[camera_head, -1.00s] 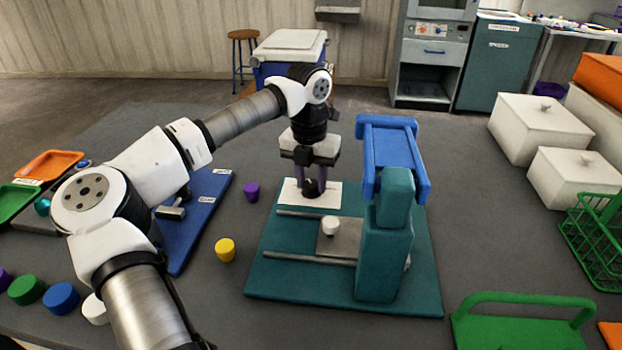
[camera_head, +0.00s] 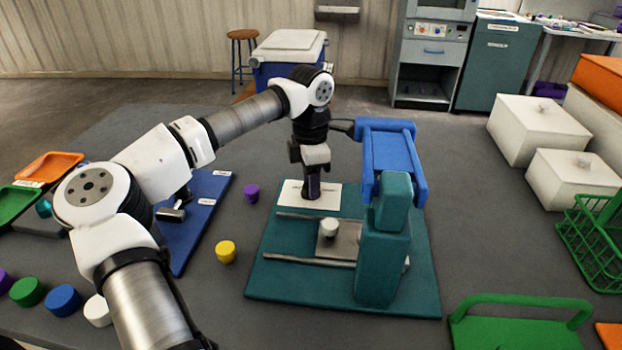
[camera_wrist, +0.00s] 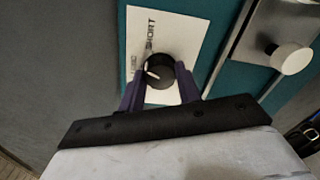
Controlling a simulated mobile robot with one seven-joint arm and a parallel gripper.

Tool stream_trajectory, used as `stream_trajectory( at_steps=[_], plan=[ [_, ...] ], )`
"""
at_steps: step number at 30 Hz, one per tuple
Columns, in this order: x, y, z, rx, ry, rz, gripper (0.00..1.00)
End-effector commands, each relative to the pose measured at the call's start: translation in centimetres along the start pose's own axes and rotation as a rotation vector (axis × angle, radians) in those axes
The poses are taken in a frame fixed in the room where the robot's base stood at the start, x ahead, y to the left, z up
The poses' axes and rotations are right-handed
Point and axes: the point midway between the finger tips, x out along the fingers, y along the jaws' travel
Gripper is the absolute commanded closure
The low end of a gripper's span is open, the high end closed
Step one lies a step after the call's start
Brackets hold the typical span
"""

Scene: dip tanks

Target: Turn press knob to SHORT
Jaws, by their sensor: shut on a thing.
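The press (camera_head: 384,240) has a teal base plate, a teal column and a blue top frame. A white label plate (camera_head: 327,201) lies on its far left part. In the wrist view the black round knob (camera_wrist: 161,73) sits on this plate. A white pointer mark shows on the knob's left side. The word SHORT is printed above the knob; a second word to the left is hard to read. My gripper (camera_wrist: 160,82) is shut on the knob, with one purple finger on each side. In the head view my gripper (camera_head: 312,188) hides the knob.
A white knob (camera_head: 329,228) on a grey plate sits between two rails, close to my gripper. The press column stands to the right. A yellow cylinder (camera_head: 226,251) and a purple cylinder (camera_head: 251,193) stand left of the press. A blue board (camera_head: 207,211) lies further left.

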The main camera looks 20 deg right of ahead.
Motion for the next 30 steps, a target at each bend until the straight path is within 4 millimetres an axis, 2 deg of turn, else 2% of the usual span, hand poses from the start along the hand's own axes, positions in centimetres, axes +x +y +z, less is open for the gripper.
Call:
stream_trajectory(
  at_steps=[15, 22, 30],
  plan=[
    [-0.13, -0.03, 0.14, 0.454, 0.011, 0.004, 0.89],
    [-0.12, -0.06, 0.15, 0.584, 0.014, 0.004, 0.89],
    [-0.10, -0.09, 0.15, 0.656, 0.016, 0.003, 0.89]
  ],
)
